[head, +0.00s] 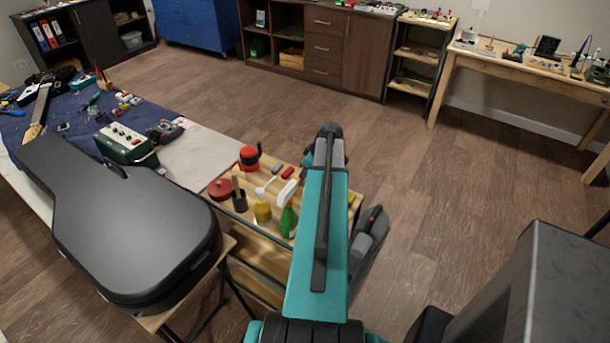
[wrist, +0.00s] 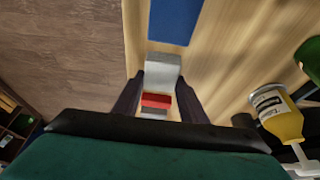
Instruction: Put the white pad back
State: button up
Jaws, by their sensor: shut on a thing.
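In the wrist view my gripper (wrist: 161,80) is shut on the white pad (wrist: 163,66). The pad shows as a pale grey-white block between the fingertips. A red band (wrist: 156,100) and a grey strip show between the fingers, nearer to me; I cannot tell if they belong to the pad. A light wooden surface (wrist: 225,50) lies beyond the pad, and I cannot tell if the pad touches it. In the head view my own arm hides the gripper and the pad.
A blue patch (wrist: 176,18) lies on the wood just past the pad. A yellow bottle (wrist: 278,118) and a green object (wrist: 310,60) stand to the right. In the head view, a black guitar case (head: 115,215) lies left of the wooden trolley (head: 250,225), which carries bottles and red items.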

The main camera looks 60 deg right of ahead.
jog(key=shift+f, duration=0.2)
jog(key=o, duration=0.9)
jog(key=shift+o, duration=0.2)
jog(key=shift+r, duration=0.15)
jog(key=shift+r, duration=0.1)
jog(key=b+v, duration=0.3)
jog(key=v, duration=0.9)
jog(key=shift+w, duration=0.1)
